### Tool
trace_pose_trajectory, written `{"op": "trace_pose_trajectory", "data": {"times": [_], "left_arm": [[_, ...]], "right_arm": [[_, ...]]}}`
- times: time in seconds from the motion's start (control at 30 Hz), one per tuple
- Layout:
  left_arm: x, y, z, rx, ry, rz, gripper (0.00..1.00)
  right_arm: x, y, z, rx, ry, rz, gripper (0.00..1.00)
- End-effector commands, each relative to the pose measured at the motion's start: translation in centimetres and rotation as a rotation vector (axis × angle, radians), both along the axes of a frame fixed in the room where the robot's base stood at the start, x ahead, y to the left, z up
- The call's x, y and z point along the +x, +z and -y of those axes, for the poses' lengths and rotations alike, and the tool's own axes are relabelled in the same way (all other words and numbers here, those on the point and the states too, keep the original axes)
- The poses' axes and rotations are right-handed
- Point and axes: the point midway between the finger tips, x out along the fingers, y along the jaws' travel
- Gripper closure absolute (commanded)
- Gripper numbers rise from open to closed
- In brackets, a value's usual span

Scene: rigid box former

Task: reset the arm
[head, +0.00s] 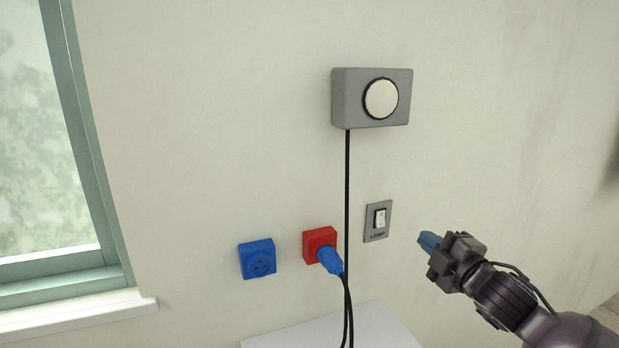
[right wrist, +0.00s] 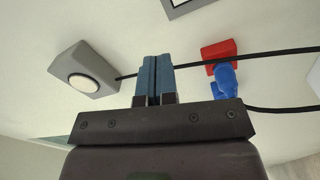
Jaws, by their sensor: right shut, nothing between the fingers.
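My right gripper (head: 429,241) is shut and empty. It hangs in front of the wall, to the right of the lamp switch (head: 379,219), and is apart from it. Its two blue fingers lie together in the right wrist view (right wrist: 154,78). My left gripper is not in view.
On the wall are a grey box with a round white disc (head: 343,100), a blue socket (head: 258,260) and a red socket (head: 313,239) with a blue plug (head: 329,260) in it. Black cables (head: 347,190) hang down past a white surface (head: 385,327). A window (head: 45,130) is at left.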

Motion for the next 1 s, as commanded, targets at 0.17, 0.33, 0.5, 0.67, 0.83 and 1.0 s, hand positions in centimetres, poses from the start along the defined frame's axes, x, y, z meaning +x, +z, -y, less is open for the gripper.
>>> {"op": "trace_pose_trajectory", "data": {"times": [0.17,0.33,0.5,0.67,0.83,1.0], "left_arm": [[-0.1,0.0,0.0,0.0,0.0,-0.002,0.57],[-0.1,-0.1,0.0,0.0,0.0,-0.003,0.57],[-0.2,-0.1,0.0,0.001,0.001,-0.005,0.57],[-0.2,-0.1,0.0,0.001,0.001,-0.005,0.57],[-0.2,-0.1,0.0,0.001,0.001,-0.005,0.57],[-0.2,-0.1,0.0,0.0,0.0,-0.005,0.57]], "right_arm": [[-0.7,-2.5,-0.1,0.231,-0.005,-0.088,1.0],[-2.3,-7.1,0.4,0.43,-0.041,-0.197,1.0],[-5.2,-13.2,1.1,0.632,-0.109,-0.32,1.0],[-9.6,-19.8,2.0,0.815,-0.215,-0.438,1.0],[-15.3,-26.2,2.8,0.949,-0.349,-0.545,1.0],[-21.7,-31.6,3.4,1.031,-0.49,-0.638,1.0]]}}
